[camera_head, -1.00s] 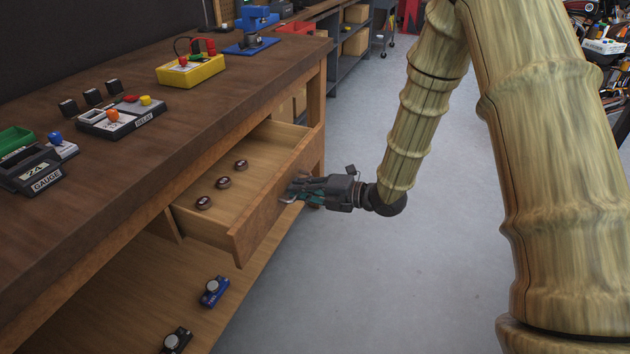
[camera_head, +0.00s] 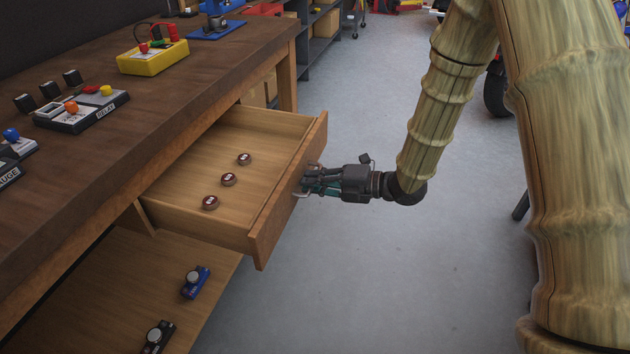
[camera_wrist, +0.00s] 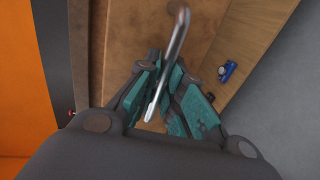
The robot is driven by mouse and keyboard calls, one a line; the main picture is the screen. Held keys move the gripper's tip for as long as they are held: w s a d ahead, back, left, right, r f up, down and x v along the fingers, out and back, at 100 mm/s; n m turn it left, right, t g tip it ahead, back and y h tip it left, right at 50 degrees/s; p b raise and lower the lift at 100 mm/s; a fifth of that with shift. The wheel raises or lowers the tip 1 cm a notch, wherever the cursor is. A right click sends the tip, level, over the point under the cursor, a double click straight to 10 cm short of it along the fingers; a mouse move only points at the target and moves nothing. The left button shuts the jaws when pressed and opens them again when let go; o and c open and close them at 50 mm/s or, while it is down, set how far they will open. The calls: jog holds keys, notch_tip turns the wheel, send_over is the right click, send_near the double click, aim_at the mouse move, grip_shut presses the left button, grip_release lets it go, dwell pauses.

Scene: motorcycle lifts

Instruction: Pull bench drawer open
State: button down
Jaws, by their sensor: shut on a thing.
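The bench drawer (camera_head: 262,238) stands well out from the wooden bench (camera_head: 150,150), its inside open to view from above. Several small dark round items sit in it, such as one near the middle (camera_head: 229,180). My gripper (camera_head: 308,188) is at the outer face of the drawer front, shut on the drawer's metal handle. In the wrist view the curved silver handle (camera_wrist: 172,55) passes between the teal fingers of my gripper (camera_wrist: 163,92). The drawer front fills the area behind them.
A lower shelf under the drawer holds a blue device (camera_head: 195,282) and a black device (camera_head: 157,337). The bench top carries a yellow box (camera_head: 153,57) and a relay box (camera_head: 82,110). The grey floor (camera_head: 400,290) beside the drawer is clear.

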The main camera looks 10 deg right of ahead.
jog(key=c, duration=1.5)
grip_release()
jog(key=shift+d, duration=0.15)
jog(key=v, duration=1.1)
jog(key=shift+s+d, duration=0.2)
jog(key=shift+d, duration=0.15)
